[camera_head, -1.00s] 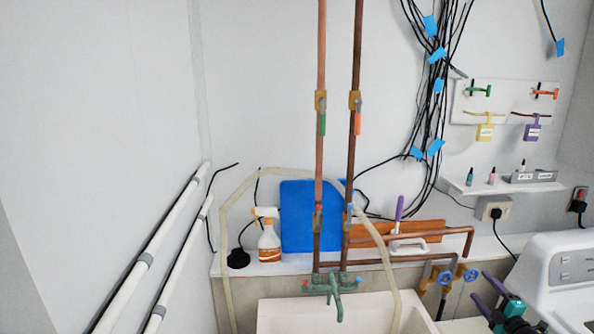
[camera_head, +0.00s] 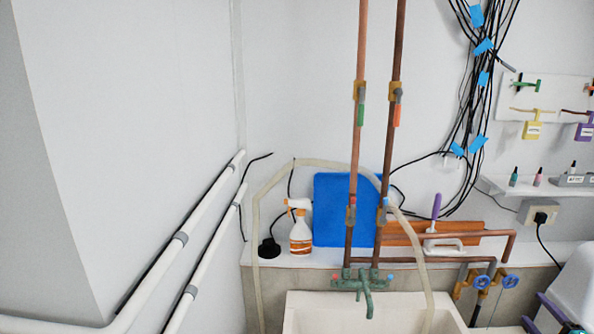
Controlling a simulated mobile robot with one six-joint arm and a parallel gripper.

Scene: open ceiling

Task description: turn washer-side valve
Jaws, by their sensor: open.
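Two valves with round blue handles sit side by side on copper pipes, low at the right. The right valve (camera_head: 510,281) is nearer the washer (camera_head: 575,285), a white machine cut off by the right edge. The left valve (camera_head: 481,282) is nearer the sink. My gripper (camera_head: 532,308) is at the bottom right, below and to the right of the valves.
A white sink (camera_head: 360,312) lies below a green tap (camera_head: 362,284). Two vertical copper pipes (camera_head: 358,130) rise behind it. A spray bottle (camera_head: 300,228) and blue board (camera_head: 340,212) stand on the ledge. White pipes (camera_head: 205,215) run along the left wall.

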